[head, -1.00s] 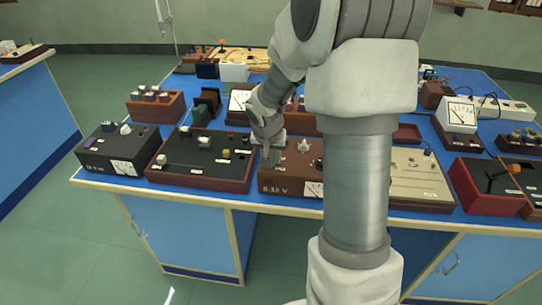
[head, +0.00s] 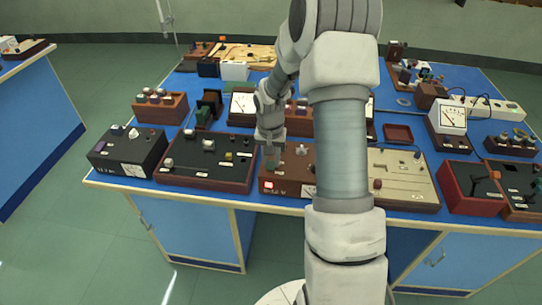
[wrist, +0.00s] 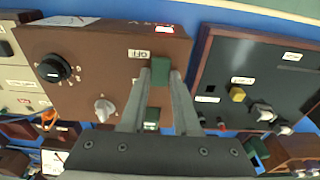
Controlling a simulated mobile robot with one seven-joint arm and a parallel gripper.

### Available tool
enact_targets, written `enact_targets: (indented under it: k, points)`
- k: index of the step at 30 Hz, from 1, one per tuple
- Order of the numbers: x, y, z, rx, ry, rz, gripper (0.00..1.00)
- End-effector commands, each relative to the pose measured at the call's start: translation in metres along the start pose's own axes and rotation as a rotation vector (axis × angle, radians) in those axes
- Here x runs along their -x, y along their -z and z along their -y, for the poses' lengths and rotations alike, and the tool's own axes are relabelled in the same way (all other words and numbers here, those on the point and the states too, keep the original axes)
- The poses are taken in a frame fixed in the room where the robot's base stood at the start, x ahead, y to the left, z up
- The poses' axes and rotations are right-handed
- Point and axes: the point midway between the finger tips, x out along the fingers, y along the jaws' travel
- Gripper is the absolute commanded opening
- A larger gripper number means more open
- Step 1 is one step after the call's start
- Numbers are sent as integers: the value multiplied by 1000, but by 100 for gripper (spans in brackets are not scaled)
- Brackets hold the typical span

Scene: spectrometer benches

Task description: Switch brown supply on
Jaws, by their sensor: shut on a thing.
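The brown supply (head: 290,172) is a brown box at the front edge of the bench. It fills the left half of the wrist view (wrist: 100,40), with a black knob (wrist: 54,68), a pale pointer knob (wrist: 103,108) and small white labels. A red lamp (head: 269,184) glows on its front; red also shows in the wrist view (wrist: 163,29). My gripper (wrist: 160,76) is over the supply's side, shut on a dark green switch lever (wrist: 161,69). The fingers hide part of the switch. In the head view my gripper (head: 271,160) reaches down to the supply.
A black panel box (head: 208,162) stands close on the left, also in the wrist view (wrist: 255,75). A beige box (head: 402,180) stands to the right, partly behind my arm. More instruments crowd the bench behind.

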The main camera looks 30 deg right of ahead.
Motion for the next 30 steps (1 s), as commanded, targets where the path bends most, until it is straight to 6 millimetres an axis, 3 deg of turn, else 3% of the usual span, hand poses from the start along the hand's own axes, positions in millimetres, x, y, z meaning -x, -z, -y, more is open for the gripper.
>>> enact_targets:
  k: [6, 7, 11, 23, 30]
  points:
    - [1, 1, 0, 0, 1, -3, 0]
    - [1, 1, 0, 0, 1, -3, 35]
    - [0, 1, 0, 0, 1, -3, 59]
    - [6, 1, 0, 0, 0, -3, 60]
    - [51, 2, 0, -1, 1, -7, 60]
